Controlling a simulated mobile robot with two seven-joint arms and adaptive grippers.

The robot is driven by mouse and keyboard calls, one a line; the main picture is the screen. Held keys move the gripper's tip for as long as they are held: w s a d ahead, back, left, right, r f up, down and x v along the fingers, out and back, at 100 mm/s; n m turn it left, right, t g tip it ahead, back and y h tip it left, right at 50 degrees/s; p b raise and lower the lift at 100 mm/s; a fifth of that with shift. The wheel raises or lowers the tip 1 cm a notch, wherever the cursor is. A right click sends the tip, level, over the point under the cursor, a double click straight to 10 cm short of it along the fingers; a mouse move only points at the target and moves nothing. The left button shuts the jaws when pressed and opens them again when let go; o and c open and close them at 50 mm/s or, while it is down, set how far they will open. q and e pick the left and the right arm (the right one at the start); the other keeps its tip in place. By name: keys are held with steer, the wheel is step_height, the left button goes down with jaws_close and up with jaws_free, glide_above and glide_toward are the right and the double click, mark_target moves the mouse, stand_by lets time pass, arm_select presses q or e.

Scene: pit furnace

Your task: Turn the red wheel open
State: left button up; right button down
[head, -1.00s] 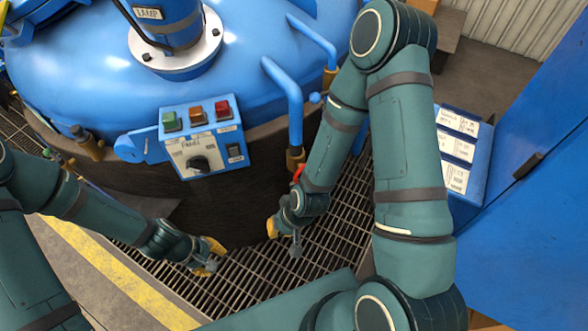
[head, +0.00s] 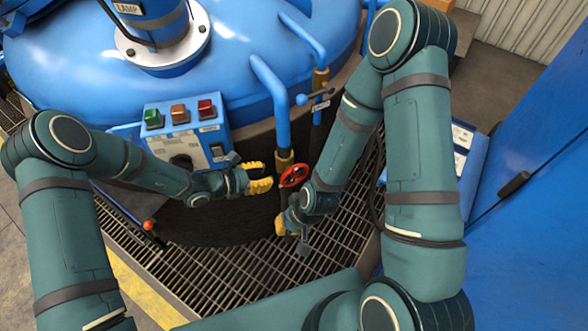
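The red wheel (head: 294,176) is a small round handwheel on the brass fitting of a blue pipe, in the middle of the head view. My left gripper (head: 261,179) is just left of the wheel, its two yellow finger pads apart and pointing toward it. A small gap shows between pads and wheel, and nothing is between them. My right gripper (head: 290,229) is below the wheel, over the floor grating, with one yellow pad showing. Its other finger is hard to make out. My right forearm passes close to the wheel's right side.
The blue furnace (head: 90,70) fills the upper left. A control panel (head: 190,132) with green, orange and red buttons stands left of the wheel. A second pipe with a blue-handled valve (head: 318,97) is behind right. A blue cabinet (head: 530,220) stands right, grating (head: 255,262) below.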

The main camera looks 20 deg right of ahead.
mark_target(288, 171)
arm_select(q)
steer(key=b+x, duration=0.1)
steer(key=x, duration=1)
steer(key=shift+d+f, duration=0.1)
steer(key=shift+f, duration=0.05)
jaws_close()
